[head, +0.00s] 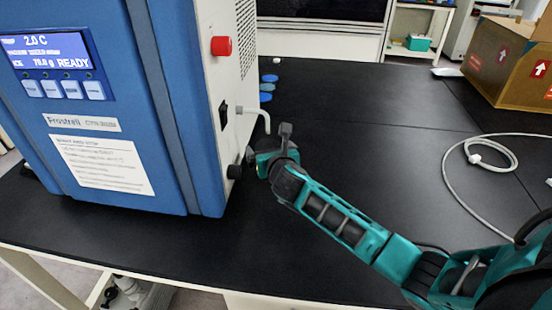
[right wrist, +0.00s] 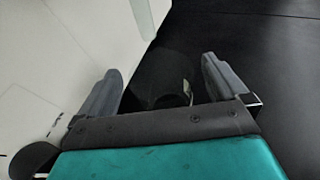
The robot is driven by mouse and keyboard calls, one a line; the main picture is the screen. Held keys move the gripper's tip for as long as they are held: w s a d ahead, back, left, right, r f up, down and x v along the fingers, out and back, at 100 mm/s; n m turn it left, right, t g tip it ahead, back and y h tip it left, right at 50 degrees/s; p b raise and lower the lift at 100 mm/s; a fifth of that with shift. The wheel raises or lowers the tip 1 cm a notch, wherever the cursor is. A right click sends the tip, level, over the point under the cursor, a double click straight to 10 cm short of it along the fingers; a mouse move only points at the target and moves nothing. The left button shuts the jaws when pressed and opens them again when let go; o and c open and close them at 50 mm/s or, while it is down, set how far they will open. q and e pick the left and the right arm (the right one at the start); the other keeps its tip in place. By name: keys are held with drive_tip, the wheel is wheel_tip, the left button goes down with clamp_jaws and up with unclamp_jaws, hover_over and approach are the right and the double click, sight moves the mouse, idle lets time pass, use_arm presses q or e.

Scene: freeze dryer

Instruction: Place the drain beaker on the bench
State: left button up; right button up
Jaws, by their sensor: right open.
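My right gripper (head: 267,146) is beside the right side of the blue-and-white freeze dryer (head: 205,120), just below a pale bent tube (head: 256,112). In the right wrist view my right gripper (right wrist: 161,70) has its two grey fingers apart. A dark, faint rounded shape (right wrist: 158,82) with a small pale patch shows between them; I cannot tell whether it is the drain beaker. No beaker can be made out clearly in the head view, where the gripper hides part of the bench (head: 340,105). My left gripper is not in view.
A cardboard box (head: 510,65) and a coiled pale cable (head: 490,150) are at the right. The black bench between is clear.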

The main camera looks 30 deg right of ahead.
drive_tip(key=p+v, duration=0.1)
drive_tip(key=v, duration=1)
drive_tip(key=shift+s+r, duration=0.25)
drive_tip(key=shift+s, duration=0.05)
